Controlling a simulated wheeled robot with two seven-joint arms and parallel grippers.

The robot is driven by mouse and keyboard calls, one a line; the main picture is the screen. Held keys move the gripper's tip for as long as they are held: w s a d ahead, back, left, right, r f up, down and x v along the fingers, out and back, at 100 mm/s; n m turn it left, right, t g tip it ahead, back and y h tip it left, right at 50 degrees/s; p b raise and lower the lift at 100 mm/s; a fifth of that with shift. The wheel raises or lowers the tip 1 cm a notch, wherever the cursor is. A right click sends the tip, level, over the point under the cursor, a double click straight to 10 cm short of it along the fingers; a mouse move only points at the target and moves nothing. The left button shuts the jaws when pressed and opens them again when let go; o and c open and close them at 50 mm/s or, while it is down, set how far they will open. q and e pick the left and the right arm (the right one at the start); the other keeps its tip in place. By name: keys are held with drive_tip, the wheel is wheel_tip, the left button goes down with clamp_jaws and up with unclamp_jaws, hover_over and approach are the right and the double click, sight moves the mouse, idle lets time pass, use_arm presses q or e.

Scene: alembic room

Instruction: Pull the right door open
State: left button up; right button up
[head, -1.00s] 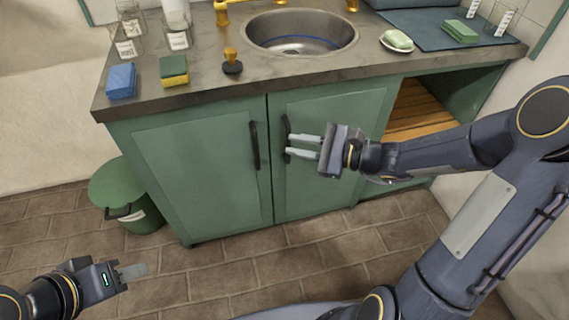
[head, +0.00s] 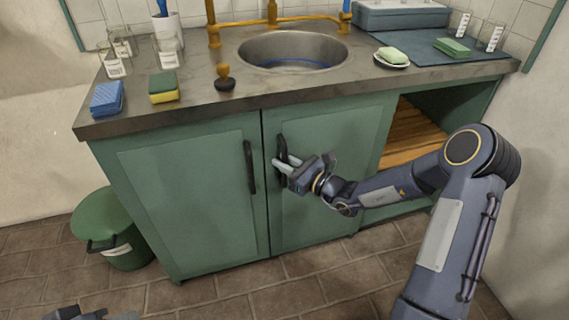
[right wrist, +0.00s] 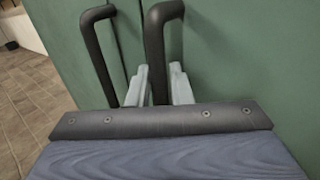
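The right door (head: 330,205) of the green cabinet looks flush with the front. Its black upright handle (head: 281,148) shows in the right wrist view (right wrist: 155,45) between my two pale fingers. My right gripper (head: 284,164) is on this handle, one finger on each side, and looks closed against it; its fingers also show in the right wrist view (right wrist: 159,88). The left door (head: 190,200) is shut, with its own black handle (head: 250,167) just left of my fingers. My left gripper (head: 95,314) is mostly cut off at the bottom left edge.
An open shelf bay (head: 415,135) lies right of the door. A green bin (head: 110,228) stands left. The floor in front is clear.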

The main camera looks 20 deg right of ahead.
clamp_jaws()
